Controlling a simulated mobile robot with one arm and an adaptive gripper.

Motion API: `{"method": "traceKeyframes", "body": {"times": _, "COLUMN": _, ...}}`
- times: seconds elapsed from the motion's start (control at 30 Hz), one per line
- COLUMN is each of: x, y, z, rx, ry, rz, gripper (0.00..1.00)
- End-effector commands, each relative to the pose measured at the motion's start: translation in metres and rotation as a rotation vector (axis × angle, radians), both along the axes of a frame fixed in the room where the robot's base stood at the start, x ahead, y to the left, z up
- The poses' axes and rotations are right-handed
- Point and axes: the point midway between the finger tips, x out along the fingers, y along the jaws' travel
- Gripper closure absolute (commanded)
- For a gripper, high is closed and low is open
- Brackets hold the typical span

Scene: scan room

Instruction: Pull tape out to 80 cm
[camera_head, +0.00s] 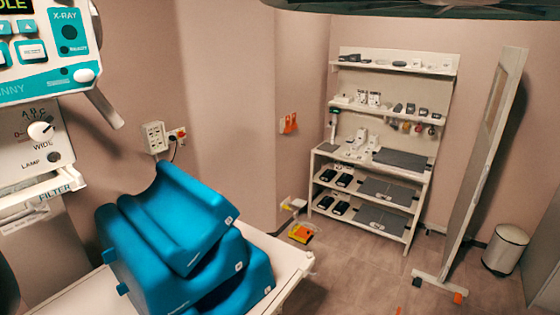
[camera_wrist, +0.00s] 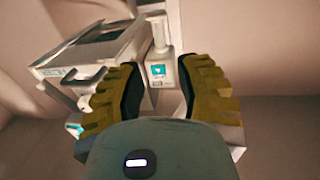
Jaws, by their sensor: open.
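In the wrist view, my gripper (camera_wrist: 160,66) is open, with ridged yellow-brown fingers on both sides. A pale upright device with a small teal label (camera_wrist: 158,70) shows between the fingertips. Nothing is held between the fingers; I cannot tell how far the device is from them. In the head view, the white X-ray unit (camera_head: 36,140) fills the left side, with teal buttons, a knob, a lamp switch and a FILTER label. I cannot make out a measuring tape or its scale in either view. My gripper does not show clearly in the head view.
Blue foam wedges (camera_head: 175,235) are stacked on a pale table (camera_head: 296,262). A shelf rack (camera_head: 322,168) with small devices stands at the back. A tall panel on feet (camera_head: 478,165) and a bin (camera_head: 505,250) stand right. The floor (camera_head: 355,260) between is mostly clear.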

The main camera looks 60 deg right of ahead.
Motion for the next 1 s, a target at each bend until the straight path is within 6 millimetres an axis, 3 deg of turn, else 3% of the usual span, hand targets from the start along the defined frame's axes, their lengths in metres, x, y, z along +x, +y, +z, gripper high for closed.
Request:
{"method": "traceKeyframes", "body": {"times": 0.43, "x": 0.054, "y": -0.013, "z": 0.001, "rx": -0.001, "ry": -0.005, "rz": -0.012, "gripper": 0.66}}
{"method": "traceKeyframes", "body": {"times": 1.0, "x": 0.108, "y": -0.021, "z": 0.003, "rx": 0.0, "ry": 0.001, "rz": -0.008, "gripper": 0.66}}
